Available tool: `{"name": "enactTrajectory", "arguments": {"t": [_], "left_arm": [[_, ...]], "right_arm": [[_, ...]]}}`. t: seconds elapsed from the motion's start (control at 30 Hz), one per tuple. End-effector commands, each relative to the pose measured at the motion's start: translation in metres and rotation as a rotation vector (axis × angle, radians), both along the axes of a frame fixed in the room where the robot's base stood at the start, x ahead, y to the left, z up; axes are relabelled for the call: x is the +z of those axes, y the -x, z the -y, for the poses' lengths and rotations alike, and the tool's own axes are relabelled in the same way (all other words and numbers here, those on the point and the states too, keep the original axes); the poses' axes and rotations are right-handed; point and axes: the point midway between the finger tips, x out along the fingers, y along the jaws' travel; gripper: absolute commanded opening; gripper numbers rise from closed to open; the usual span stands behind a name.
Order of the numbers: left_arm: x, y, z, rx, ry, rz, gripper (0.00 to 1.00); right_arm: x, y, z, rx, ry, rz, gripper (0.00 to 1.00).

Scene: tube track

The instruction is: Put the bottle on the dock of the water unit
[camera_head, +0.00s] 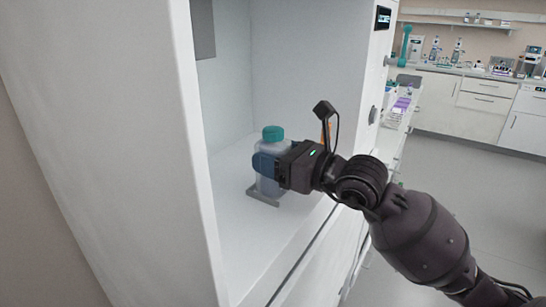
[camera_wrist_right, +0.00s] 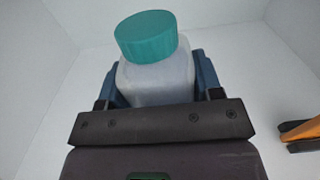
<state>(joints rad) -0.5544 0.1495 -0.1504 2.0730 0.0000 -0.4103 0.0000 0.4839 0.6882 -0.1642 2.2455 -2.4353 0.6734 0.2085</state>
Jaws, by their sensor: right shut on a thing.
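The bottle (camera_head: 269,183) has a translucent body and a teal cap, and stands upright inside the white unit. It also shows in the right wrist view (camera_wrist_right: 160,80), between the blue fingers. The dock (camera_head: 264,201) is a grey piece on the unit's floor, at the bottle's base. The bottle looks to be at or just above it; I cannot tell whether they touch. My right gripper (camera_head: 267,164) is shut on the bottle's middle, coming in from the right. The water unit (camera_head: 240,236) is the white open cabinet around them. My left gripper is not in view.
The unit's left wall (camera_head: 165,130) stands close on the left, and its right front post with a small display (camera_head: 383,17) is on the right. An orange item (camera_head: 326,131) is behind my right wrist. Lab counters (camera_head: 480,100) stand at the back right.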

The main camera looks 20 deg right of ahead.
Motion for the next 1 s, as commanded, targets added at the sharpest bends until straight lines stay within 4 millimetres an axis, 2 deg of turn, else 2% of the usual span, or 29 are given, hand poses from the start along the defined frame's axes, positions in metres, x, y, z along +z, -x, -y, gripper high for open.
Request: {"name": "enactTrajectory", "arguments": {"t": [0.33, 0.37, 0.5, 0.53, 0.87, 1.0], "left_arm": [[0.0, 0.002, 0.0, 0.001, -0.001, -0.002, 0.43], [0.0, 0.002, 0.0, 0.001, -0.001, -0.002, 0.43], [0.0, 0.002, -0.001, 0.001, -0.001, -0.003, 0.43], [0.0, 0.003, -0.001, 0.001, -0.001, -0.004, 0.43], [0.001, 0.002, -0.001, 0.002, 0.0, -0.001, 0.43], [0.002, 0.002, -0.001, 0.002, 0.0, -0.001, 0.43]], "right_arm": [[-0.001, 0.0, 0.0, 0.001, -0.002, 0.003, 0.29], [-0.002, 0.0, 0.0, 0.0, -0.002, 0.002, 0.61], [-0.001, 0.0, 0.0, 0.0, -0.001, 0.003, 0.82], [-0.001, 0.0, 0.0, 0.0, -0.001, 0.003, 0.85], [0.003, 0.0, 0.0, 0.0, 0.001, 0.005, 0.85], [0.001, 0.01, 0.008, -0.002, 0.0, 0.001, 0.85]]}}
